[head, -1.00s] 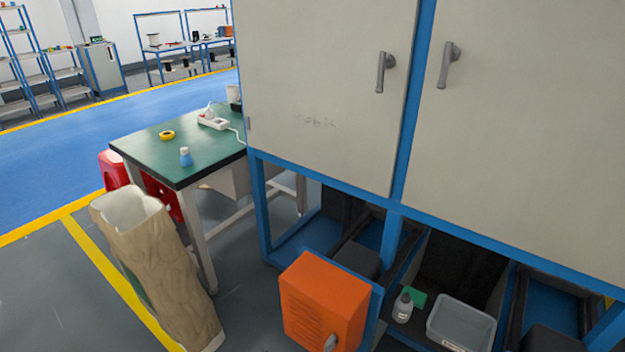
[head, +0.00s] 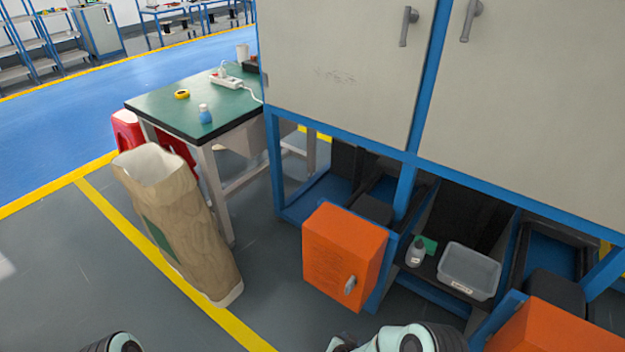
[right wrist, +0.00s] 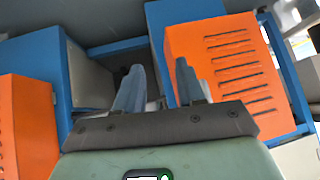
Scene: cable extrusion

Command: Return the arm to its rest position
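In the right wrist view my right gripper (right wrist: 158,85) has its two dark blue-grey fingers apart, with nothing between them. An orange vented cabinet door (right wrist: 226,65) stands close behind its right finger; I cannot tell whether they touch. In the head view part of my right arm shows at the bottom edge, below the open orange door (head: 344,255) with its grey handle. Only a small piece of my left arm shows at the bottom left; the left gripper is out of view.
A blue-framed cabinet (head: 410,185) fills the right, its lower shelf holding a clear bin (head: 468,270) and small bottle (head: 416,252). A second orange door (head: 555,330) stands open at lower right. A tall brown paper bag (head: 185,235) and green-topped table (head: 165,103) stand left. Floor between bag and door is clear.

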